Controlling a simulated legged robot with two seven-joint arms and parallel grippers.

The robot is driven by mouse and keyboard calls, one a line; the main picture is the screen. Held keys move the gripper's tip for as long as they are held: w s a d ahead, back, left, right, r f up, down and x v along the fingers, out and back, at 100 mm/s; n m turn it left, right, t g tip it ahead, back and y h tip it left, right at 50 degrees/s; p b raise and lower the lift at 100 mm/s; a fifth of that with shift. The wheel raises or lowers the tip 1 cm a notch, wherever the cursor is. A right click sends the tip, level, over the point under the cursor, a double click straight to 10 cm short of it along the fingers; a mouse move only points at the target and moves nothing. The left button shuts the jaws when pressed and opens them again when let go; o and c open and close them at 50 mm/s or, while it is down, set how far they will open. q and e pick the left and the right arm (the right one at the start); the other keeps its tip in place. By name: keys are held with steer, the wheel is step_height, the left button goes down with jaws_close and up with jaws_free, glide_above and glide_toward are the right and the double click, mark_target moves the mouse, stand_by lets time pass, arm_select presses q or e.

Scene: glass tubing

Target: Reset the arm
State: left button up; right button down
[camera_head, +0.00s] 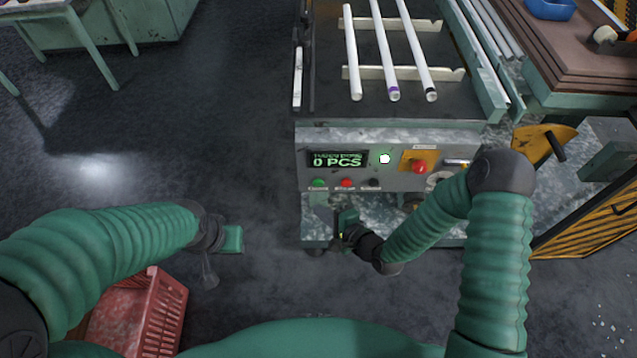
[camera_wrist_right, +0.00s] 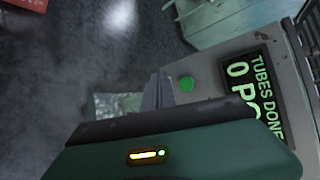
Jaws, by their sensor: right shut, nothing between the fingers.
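My right arm reaches in from the right in the head view. Its gripper (camera_head: 345,232) is below the front of the control panel (camera_head: 390,143). In the right wrist view its fingers (camera_wrist_right: 157,92) are closed together and empty, with the tips beside the green button (camera_wrist_right: 187,84) in the picture; I cannot tell the gap. My left arm reaches in from the left. Its gripper (camera_head: 232,240) hangs over open floor, away from the machine, and its fingers are too unclear to judge. The panel's display (camera_head: 338,160) reads 0 PCS.
Three glass tubes (camera_head: 386,50) lie on white racks on the machine. A red emergency knob (camera_head: 419,167) is on the panel. A red crate (camera_head: 165,315) stands below my left arm. A yellow-black striped barrier (camera_head: 590,222) is at right. The floor at left centre is clear.

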stand_by(0.6)
steer(key=s+d+r+n+g+h+p, duration=0.25)
steer(key=d+r+n+h+p, duration=0.25)
steer(key=d+r+n, duration=0.45)
steer(key=s+d+r+n+g+h+p, duration=0.3)
steer(key=s+d+r, duration=0.6)
steer(key=s, duration=0.3)
steer(key=shift+d+r+n+g, duration=0.2)
steer(key=shift+r+n+g, duration=0.45)
steer(key=shift+g, duration=0.3)
steer(key=shift+s, duration=0.2)
